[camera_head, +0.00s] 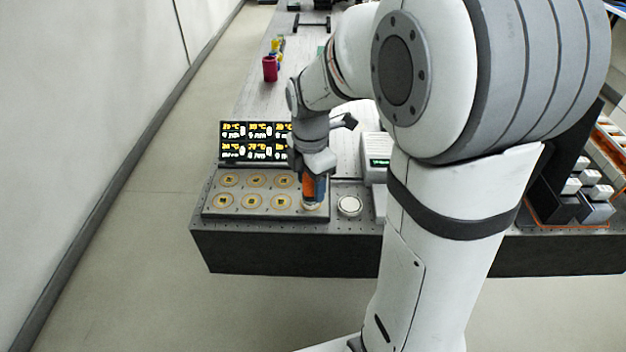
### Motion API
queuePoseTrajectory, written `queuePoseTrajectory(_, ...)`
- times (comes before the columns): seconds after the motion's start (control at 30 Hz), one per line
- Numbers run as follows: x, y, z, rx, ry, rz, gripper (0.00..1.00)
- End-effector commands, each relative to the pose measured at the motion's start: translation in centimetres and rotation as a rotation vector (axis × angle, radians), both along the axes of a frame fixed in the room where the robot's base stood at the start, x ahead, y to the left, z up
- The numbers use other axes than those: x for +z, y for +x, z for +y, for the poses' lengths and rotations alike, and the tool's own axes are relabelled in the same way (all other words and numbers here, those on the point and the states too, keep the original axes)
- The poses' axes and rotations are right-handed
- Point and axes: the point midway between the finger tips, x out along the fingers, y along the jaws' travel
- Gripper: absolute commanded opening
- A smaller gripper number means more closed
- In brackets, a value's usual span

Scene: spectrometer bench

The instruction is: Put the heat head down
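An orange and dark-blue upright piece, which I take for the heat head (314,190), is at the front right corner of the grey heating station (225,213). My gripper (316,172) reaches down around its upper part and appears shut on it. Its lower end is over the front right round spot of the station; I cannot tell whether it touches. The fingertips are small and partly hidden by my wrist.
A round white pan (349,206) sits just right of the station. A pale device (377,147) with a small green screen stands behind it. A magenta cup (270,69) is farther back. A dark rack with white-topped blocks (590,190) is at right. My arm hides the bench's middle.

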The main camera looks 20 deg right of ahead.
Motion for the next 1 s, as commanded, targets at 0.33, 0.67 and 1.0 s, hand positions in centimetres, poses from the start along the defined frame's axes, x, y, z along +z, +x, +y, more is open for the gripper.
queuePoseTrajectory(0.33, 0.9, 0.1, 0.0, -0.001, 0.001, -0.002, 0.52)
queuePoseTrajectory(0.67, 7.6, 0.1, 0.0, -0.001, 0.000, -0.006, 0.52)
queuePoseTrajectory(1.0, 12.1, 0.0, -0.1, -0.007, 0.000, -0.002, 0.52)
